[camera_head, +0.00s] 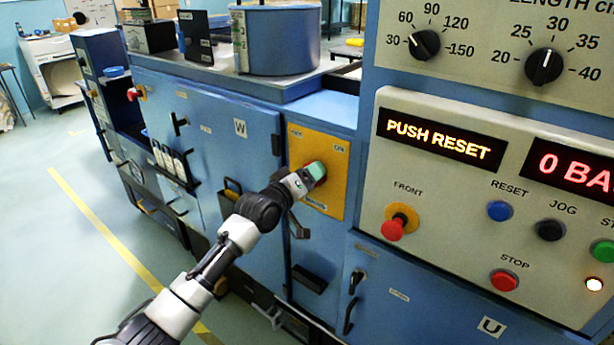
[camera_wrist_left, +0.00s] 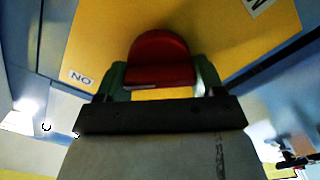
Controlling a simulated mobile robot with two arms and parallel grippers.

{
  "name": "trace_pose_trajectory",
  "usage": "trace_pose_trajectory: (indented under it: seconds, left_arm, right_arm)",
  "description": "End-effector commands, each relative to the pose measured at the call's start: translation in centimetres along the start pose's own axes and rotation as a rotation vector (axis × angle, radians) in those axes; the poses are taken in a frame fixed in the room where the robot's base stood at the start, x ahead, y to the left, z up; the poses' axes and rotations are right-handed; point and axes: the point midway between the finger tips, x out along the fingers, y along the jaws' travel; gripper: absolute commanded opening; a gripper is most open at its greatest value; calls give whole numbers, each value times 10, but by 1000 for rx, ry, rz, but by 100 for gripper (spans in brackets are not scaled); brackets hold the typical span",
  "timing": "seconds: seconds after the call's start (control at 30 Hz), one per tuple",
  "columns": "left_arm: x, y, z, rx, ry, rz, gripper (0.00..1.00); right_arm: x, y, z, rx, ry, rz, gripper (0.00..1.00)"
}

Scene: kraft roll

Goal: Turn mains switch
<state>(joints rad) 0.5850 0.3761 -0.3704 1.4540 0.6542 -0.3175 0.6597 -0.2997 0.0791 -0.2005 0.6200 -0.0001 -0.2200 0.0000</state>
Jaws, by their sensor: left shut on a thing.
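The mains switch is a red handle (camera_wrist_left: 160,62) on a yellow plate (camera_head: 331,154) on the blue machine front. In the head view only a little of the red handle shows past the fingers. My right gripper is not in view.
A control panel (camera_head: 450,190) stands to the right, with a red FRONT knob (camera_head: 393,229), a red STOP button (camera_head: 504,281) and displays reading PUSH RESET and 0 BA. Blue cabinet doors (camera_head: 210,150) with handles lie left. Green floor (camera_head: 60,240) is open further left.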

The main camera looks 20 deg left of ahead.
Motion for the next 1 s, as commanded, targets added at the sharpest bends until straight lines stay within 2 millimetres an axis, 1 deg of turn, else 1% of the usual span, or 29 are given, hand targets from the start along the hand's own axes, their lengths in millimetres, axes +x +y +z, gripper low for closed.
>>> trace_pose_trajectory:
  seconds: [0.23, 0.27, 0.4, 0.67, 0.77, 0.87, 1.0]
  left_arm:
    - [0, -2, 2, 7, -4, -4, 44]
    - [0, -2, 2, 7, -4, -4, 71]
    - [0, -1, 1, 5, -3, -3, 93]
    - [0, -1, 0, 3, -1, -1, 94]
    - [-5, -1, 1, 2, -1, 0, 94]
    - [-17, -1, 1, 1, -1, -1, 94]
    - [-44, -2, 2, 4, -2, -3, 94]
  right_arm:
    - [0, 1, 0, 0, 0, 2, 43]
    - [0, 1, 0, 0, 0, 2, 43]
    - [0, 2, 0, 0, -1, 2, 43]
    - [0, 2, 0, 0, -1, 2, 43]
    - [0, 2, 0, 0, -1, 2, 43]
    - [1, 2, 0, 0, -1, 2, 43]
    - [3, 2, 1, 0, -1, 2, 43]
